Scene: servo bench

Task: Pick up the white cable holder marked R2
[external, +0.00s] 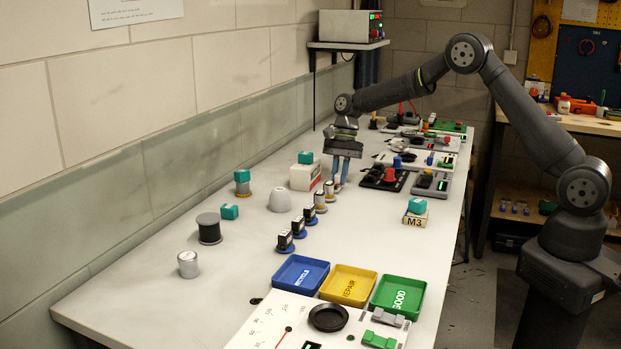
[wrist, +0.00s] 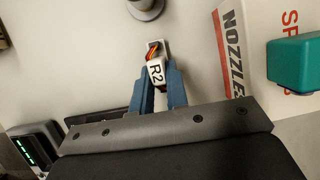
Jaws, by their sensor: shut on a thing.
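The white cable holder marked R2 (wrist: 156,72) is between my blue fingers in the wrist view, with orange, red and dark wires at its top end. My gripper (wrist: 159,76) is shut on it, one finger on each side. In the external view my gripper (external: 340,181) points down at the far half of the bench, just right of the white box. The holder is too small and covered there to make out. I cannot tell whether it touches the bench.
A white box marked NOZZLES (wrist: 243,50) with a teal block (wrist: 296,62) stands close on the right in the wrist view. A round grey piece (wrist: 146,8) lies ahead. Small servo-like units (external: 285,240) line up in front. Blue (external: 279,283), yellow and green trays stand nearer.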

